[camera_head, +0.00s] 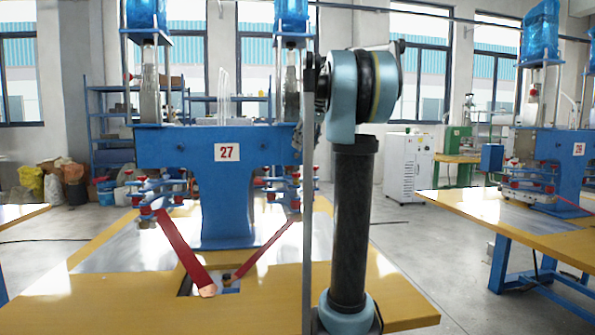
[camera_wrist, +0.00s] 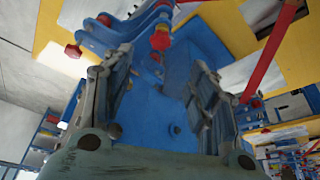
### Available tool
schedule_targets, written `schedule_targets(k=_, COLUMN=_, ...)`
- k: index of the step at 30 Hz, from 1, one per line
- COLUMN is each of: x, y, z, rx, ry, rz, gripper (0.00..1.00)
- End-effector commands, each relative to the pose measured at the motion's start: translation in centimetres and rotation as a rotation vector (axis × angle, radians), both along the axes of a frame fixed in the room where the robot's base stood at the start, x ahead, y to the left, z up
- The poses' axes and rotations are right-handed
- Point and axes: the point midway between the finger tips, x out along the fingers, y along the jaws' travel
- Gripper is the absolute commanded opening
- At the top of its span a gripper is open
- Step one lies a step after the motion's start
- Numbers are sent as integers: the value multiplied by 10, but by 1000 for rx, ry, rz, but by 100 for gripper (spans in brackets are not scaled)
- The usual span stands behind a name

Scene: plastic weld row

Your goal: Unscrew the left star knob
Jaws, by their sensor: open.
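Small red star knobs sit on the blue welding machine marked 27 (camera_head: 228,190). In the head view, a red knob (camera_head: 128,172) shows at the far left of its left clamp assembly; the knobs are small there. In the wrist view, one red star knob (camera_wrist: 73,51) is at the upper left, outside the left finger, and another red knob (camera_wrist: 160,40) is just beyond the fingertips. I cannot tell which is the left one. My gripper (camera_wrist: 160,68) is open and empty, with blue machine body behind the gap. It touches no knob that I can see. In the head view I cannot make it out.
A yellow table (camera_head: 100,310) carries the machine, with two red bars (camera_head: 184,250) slanting over it. Another blue machine (camera_head: 555,165) stands on a table at right. A white cabinet (camera_head: 408,165) is behind. Grey floor is free between the tables.

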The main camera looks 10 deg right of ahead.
Motion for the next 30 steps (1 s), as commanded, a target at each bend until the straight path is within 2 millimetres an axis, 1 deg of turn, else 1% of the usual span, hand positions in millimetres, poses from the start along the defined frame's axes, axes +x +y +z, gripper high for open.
schedule_targets(k=1, x=3, y=2, z=-8, rx=0, ry=0, rz=1, gripper=53)
schedule_targets(k=3, x=6, y=3, z=-19, rx=0, ry=0, rz=1, gripper=53)
schedule_targets(k=18, x=32, y=18, z=-92, rx=0, ry=0, rz=0, gripper=53)
schedule_targets(k=24, x=40, y=23, z=-114, rx=0, ry=0, rz=-1, gripper=53)
schedule_targets(k=30, x=43, y=25, z=-123, rx=0, ry=0, rz=-1, gripper=53)
